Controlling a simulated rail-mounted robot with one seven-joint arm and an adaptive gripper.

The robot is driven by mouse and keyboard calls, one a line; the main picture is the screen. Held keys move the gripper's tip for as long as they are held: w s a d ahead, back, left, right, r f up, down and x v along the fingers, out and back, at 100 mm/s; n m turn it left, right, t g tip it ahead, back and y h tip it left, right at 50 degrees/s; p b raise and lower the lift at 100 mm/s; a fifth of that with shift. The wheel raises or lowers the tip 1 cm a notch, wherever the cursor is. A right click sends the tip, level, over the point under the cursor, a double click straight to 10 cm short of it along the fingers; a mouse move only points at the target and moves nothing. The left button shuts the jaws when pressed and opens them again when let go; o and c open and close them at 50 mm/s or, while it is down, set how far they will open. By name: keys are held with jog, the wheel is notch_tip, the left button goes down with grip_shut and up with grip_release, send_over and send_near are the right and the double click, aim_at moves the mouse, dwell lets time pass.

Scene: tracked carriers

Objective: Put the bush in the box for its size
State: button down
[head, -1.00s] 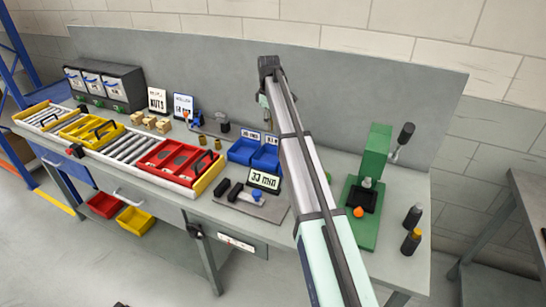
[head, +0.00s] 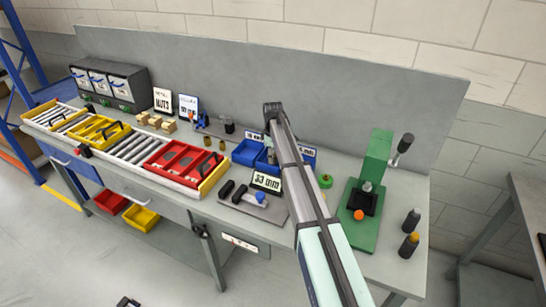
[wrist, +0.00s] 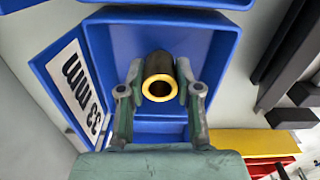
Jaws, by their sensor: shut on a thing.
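The bush (wrist: 158,88) is a short brass-coloured ring with a dark bore. My gripper (wrist: 158,80) is shut on it, one finger on each side, in the wrist view. The bush is over the inside of a blue box (wrist: 215,60); I cannot tell how far above its floor. A white card reading "33 mm" (wrist: 75,88) lies along that box's left side in the wrist view. The gripper's fingers are not clear there.
A display reading "33 mm" (head: 266,181) stands in front of the boxes. A green press (head: 375,165) stands to the right. A red tray (head: 170,160) sits on the roller track to the left. Small brass pieces (head: 208,141) stand behind the track.

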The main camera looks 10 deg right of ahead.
jog(key=shift+f, duration=0.45)
jog(key=shift+f, duration=0.1)
jog(key=c, duration=0.8)
grip_release()
notch_tip(320, 180, up, 12)
jog(key=b, duration=0.4)
